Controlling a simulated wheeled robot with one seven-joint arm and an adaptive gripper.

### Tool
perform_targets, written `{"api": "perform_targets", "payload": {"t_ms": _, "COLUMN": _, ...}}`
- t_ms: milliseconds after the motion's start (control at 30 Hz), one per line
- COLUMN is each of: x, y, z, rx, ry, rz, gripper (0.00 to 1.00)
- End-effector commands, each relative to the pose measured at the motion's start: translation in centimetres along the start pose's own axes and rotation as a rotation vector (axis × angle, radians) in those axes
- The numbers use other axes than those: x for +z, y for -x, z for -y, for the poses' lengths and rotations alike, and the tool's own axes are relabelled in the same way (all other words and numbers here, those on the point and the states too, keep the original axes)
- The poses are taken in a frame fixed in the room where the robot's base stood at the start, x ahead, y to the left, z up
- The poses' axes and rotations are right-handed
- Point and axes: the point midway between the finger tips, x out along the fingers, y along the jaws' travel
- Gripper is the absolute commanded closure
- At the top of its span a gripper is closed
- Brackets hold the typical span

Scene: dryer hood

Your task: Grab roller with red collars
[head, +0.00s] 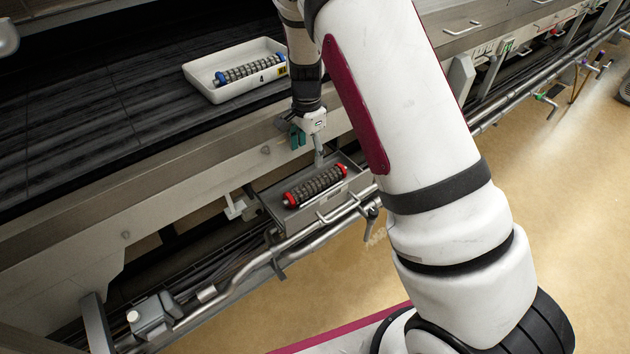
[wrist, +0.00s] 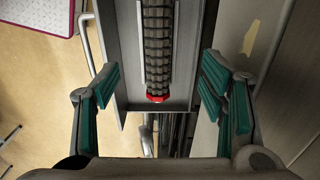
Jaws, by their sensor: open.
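The roller with red collars (head: 315,186) lies in a small grey metal tray (head: 275,207) on the side of the machine in the head view. It has a dark ribbed body with a red collar at each end. In the wrist view the roller (wrist: 157,45) runs up the picture, with one red collar near the tray's end; its other end is out of frame. My gripper (wrist: 160,90) is open and empty, its teal-padded fingers to either side of the roller's line, apart from it. In the head view my gripper (head: 307,138) is above the tray's back edge, partly hidden.
A white bin (head: 205,83) marked 4 holds a roller with blue collars (head: 250,70) on the dark belt (head: 90,120). Metal pipes (head: 300,236) run along the machine's front below the tray. The tan floor (head: 330,285) is open in front.

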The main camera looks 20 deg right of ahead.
Motion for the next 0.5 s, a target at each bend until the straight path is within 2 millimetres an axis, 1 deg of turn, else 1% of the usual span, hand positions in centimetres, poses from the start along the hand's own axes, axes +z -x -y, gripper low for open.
{"api": "perform_targets", "payload": {"t_ms": 300, "x": 0.0, "y": -5.6, "z": -0.2, "rx": 0.005, "ry": 0.000, "rz": 0.001, "gripper": 0.35}}
{"api": "perform_targets", "payload": {"t_ms": 400, "x": -0.1, "y": -7.0, "z": -0.2, "rx": 0.004, "ry": 0.000, "rz": 0.001, "gripper": 0.35}}
{"api": "perform_targets", "payload": {"t_ms": 500, "x": 0.0, "y": -7.9, "z": -0.2, "rx": 0.003, "ry": 0.001, "rz": 0.001, "gripper": 0.35}}
